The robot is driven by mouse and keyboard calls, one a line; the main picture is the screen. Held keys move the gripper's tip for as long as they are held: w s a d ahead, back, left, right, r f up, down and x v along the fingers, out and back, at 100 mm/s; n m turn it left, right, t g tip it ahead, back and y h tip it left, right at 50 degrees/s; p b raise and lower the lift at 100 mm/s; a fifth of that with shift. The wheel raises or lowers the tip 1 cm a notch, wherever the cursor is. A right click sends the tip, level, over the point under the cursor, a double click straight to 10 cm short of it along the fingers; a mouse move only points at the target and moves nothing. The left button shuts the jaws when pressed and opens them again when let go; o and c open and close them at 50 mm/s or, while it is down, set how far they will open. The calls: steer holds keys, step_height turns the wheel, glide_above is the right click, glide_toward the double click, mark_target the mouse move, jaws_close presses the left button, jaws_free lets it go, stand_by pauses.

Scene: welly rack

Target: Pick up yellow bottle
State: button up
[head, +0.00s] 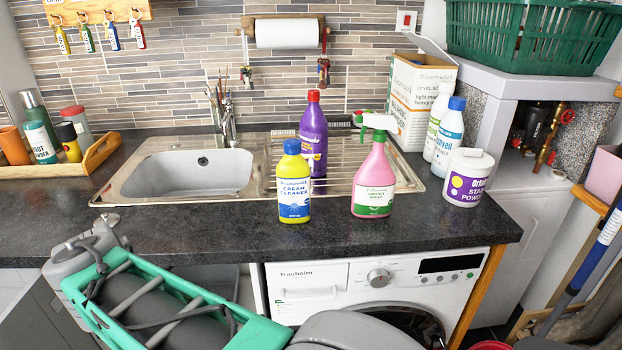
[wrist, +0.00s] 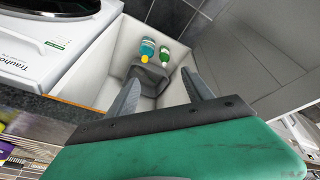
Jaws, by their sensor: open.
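The yellow bottle (head: 293,185) is labelled cream cleaner and has a blue cap. It stands upright on the dark worktop (head: 180,228), just in front of the sink's drainer, near the middle of the head view. My gripper (wrist: 160,76) shows in the wrist view with two dark fingers spread apart and nothing between them. It is away from the yellow bottle, which I cannot make out in the wrist view. In the head view my arm crosses the lower left, below the worktop; I cannot make out the fingers there.
A purple bottle (head: 313,140) stands close behind the yellow one. A pink spray bottle (head: 374,182) stands to its right, then a white tub (head: 467,180). The sink (head: 190,172) lies behind left. The wrist view shows an open light compartment with two bottles (wrist: 147,48) (wrist: 165,55).

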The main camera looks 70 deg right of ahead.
steer(key=w+d+r+m+h+p, duration=0.1)
steer(key=d+r+m+h+p, duration=0.2)
steer(key=d+r, duration=0.8)
steer(key=m+g+p, duration=0.5)
steer(key=m+p, duration=0.1)
steer(key=m, duration=0.8)
glide_toward(291, 142)
step_height(291, 142, down, 4)
steer(key=d, duration=0.1)
steer(key=shift+h, duration=0.4)
steer(key=b+x, duration=0.1)
steer(key=x, duration=0.1)
steer(key=b+x, duration=0.1)
steer(key=x, duration=0.1)
steer(key=b+x, duration=0.1)
steer(key=x, duration=0.1)
steer(key=shift+s+d, duration=0.15)
steer(key=shift+s, duration=0.25)
steer(key=shift+d+f, duration=0.25)
steer(key=shift+f, duration=0.1)
steer(key=shift+c, duration=0.2)
jaws_close()
steer(key=shift+r, duration=0.15)
